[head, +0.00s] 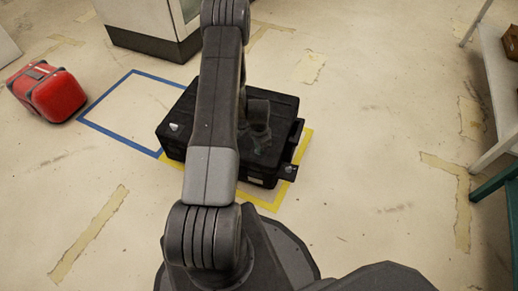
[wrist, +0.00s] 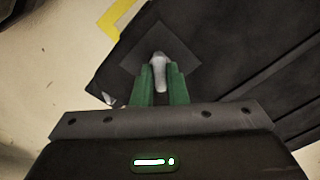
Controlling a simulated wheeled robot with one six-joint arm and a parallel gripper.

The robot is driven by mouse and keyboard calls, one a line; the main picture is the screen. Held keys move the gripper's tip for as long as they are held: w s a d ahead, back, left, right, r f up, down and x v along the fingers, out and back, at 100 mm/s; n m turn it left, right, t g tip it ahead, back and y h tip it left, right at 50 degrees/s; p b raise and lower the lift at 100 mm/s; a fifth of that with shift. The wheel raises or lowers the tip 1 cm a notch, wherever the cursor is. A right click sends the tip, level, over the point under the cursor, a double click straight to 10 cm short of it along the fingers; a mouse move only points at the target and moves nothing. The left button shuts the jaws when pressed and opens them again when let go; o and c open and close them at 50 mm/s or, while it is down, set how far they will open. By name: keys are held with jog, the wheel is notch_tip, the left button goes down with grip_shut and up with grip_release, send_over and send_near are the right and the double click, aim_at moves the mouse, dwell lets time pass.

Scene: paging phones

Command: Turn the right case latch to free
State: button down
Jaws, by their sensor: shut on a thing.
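A pale metal latch (wrist: 158,58) stands on a dark square plate (wrist: 185,47) near one corner of the case. The green fingers of my gripper (wrist: 159,78) are shut on this latch, one on each side. The latch lies lengthwise between them. In the head view, my arm hides the held latch and the fingertips. Another pale latch (head: 174,127) shows on the left of the case lid.
A blue taped outline (head: 112,136) lies left of the case, bare inside. A red suitcase (head: 58,94) lies beyond it. A grey cabinet (head: 150,28) stands at the back. A shelf (head: 497,75) and a teal-legged table (head: 497,178) stand at the right. Floor between is clear.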

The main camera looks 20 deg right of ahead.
jog(key=m+b, duration=0.1)
jog(key=m, duration=0.3)
jog(key=shift+m, duration=0.3)
jog(key=shift+m+b, duration=0.85)
jog(key=shift+m, duration=1.75)
jog(key=c, duration=1.4)
grip_release()
jog(key=shift+c, duration=0.2)
notch_tip(320, 180, up, 14)
jog(key=p, duration=0.4)
jog(key=shift+f, duration=0.1)
